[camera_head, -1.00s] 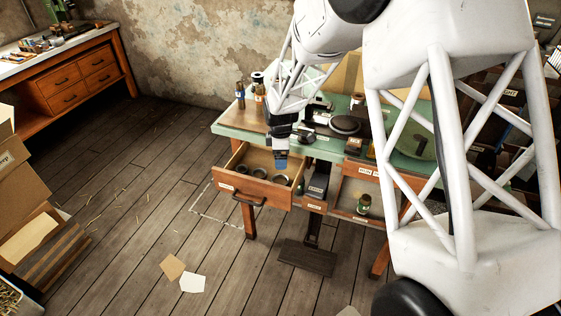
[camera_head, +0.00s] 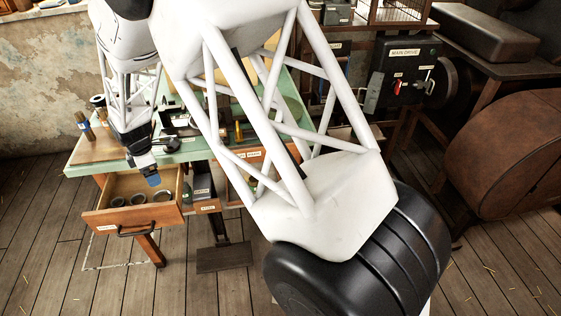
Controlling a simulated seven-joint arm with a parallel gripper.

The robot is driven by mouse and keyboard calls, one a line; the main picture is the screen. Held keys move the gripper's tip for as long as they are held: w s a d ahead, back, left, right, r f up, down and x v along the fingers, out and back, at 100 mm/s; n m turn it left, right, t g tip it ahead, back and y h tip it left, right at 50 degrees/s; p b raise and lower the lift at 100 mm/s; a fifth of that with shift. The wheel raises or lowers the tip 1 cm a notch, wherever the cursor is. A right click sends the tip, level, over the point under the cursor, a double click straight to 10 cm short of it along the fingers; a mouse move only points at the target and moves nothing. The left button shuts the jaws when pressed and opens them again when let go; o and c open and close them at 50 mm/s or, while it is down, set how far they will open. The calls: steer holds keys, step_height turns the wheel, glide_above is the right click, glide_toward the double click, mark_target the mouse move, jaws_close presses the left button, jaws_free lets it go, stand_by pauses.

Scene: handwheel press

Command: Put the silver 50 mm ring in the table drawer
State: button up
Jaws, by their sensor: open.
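The table drawer (camera_head: 103,222) is pulled open at the left front of the green-topped table (camera_head: 208,153). Three small dark round ring-like pieces lie inside it: a left one (camera_head: 118,202), a middle one (camera_head: 138,199) and a right one (camera_head: 161,196). I cannot tell their sizes or whether one is the silver 50 mm ring. My gripper (camera_head: 153,181) points down over the drawer's back right part, above the pieces. Its jaws are open, and I see nothing held between them. My own arm hides much of the table's right side.
Bottles (camera_head: 84,124) stand on the table's left end. A dark box (camera_head: 202,187) and a green bottle (camera_head: 187,193) are right of the drawer. A pedal plate (camera_head: 224,258) is below. A black "MAIN DRIVE" box (camera_head: 403,70) stands at the back right. Floor before the drawer is clear.

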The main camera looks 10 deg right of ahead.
steer(key=s+d+r+m, duration=0.3)
steer(key=d+r, duration=0.4)
steer(key=d, duration=0.2)
steer(key=s+d+r+m+t, duration=0.1)
steer(key=s+d+r+m, duration=0.25)
steer(key=d+r, duration=0.45)
steer(key=s+d+r+m, duration=0.35)
steer(key=d+r, duration=0.25)
steer(key=d, duration=0.4)
steer(key=s+d+r+m, duration=0.2)
steer(key=s+d+m, duration=0.4)
steer(key=s+d, duration=0.3)
steer(key=s+d+r+m+t, duration=0.1)
steer(key=s+d+r+m, duration=0.2)
steer(key=s, duration=1.4)
steer(key=d+m, duration=0.3)
steer(key=d, duration=0.4)
steer(key=shift+s+m+t, duration=0.15)
steer(key=shift+m+t, duration=0.15)
steer(key=shift+d, duration=0.1)
